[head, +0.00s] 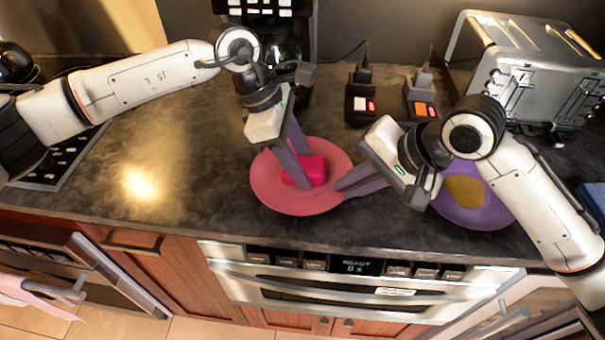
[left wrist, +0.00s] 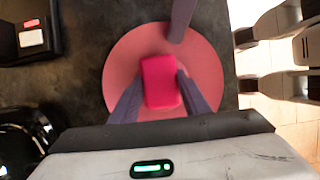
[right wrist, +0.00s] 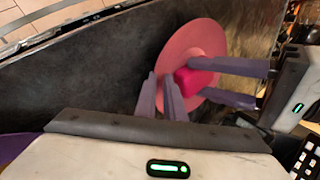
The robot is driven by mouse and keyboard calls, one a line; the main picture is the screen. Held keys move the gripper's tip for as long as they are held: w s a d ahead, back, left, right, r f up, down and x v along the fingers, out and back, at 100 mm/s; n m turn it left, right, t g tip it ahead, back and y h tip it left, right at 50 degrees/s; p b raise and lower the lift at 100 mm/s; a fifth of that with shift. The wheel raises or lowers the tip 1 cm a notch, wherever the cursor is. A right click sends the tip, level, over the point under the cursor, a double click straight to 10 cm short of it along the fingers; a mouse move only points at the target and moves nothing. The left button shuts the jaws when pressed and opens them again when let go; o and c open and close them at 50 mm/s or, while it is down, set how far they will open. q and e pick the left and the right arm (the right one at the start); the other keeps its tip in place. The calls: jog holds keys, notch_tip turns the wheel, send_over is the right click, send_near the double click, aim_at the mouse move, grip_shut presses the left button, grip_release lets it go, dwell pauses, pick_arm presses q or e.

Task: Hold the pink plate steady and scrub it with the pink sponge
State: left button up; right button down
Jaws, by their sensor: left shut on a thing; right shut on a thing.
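The pink plate (head: 268,190) lies on the dark counter, also seen in the left wrist view (left wrist: 122,62) and the right wrist view (right wrist: 192,42). The pink sponge (head: 316,168) is on the plate's middle, and it shows between the left fingers in the left wrist view (left wrist: 160,80). My left gripper (head: 298,178) points down and is shut on the sponge. My right gripper (head: 341,190) comes from the right and is shut on the plate's right rim. The exact contact of sponge and plate is hidden under the sponge.
A purple plate (head: 485,212) with a yellow-brown item (head: 464,190) lies beneath my right arm. A silver toaster (head: 525,75) stands at the back right. Two small dark boxes (head: 361,103) (head: 421,100) and a coffee machine (head: 285,30) stand behind.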

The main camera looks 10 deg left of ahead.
pick_arm(q)
jog(key=shift+s+d+f, duration=0.2)
jog(key=shift+d+f, duration=0.05)
jog(key=shift+d, duration=0.1)
pick_arm(e)
jog(key=shift+f, duration=0.1)
pick_arm(q)
jog(key=shift+r, duration=0.15)
jog(key=shift+w+r, duration=0.15)
jog(key=shift+r, duration=2.8)
jog(key=shift+a, duration=4.55)
pick_arm(e)
jog(key=shift+f, duration=0.1)
jog(key=c, duration=1.8)
grip_release()
jog(key=shift+o, duration=0.2)
